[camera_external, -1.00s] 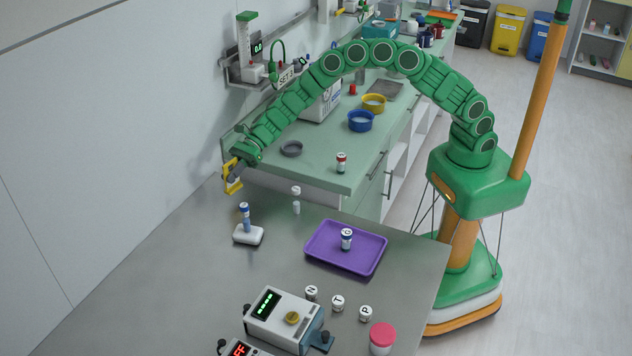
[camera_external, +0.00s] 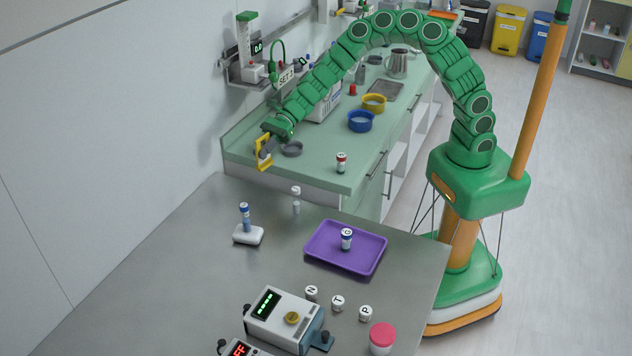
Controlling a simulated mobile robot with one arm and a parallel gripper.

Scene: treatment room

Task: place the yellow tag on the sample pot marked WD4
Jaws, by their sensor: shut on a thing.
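My gripper (camera_external: 267,147) is shut on the yellow tag (camera_external: 263,159), which hangs upright over the near left end of the green counter. Several small pots stand in view. A white one (camera_external: 296,200) stands at the table's far edge. One with a red cap (camera_external: 341,162) stands on the green counter. Their markings are too small to read, so I cannot tell which is WD4.
On the grey table are a device with a green display (camera_external: 285,318), several lettered white caps (camera_external: 338,303) and a pink-lidded jar (camera_external: 382,338). The table's left side is clear.

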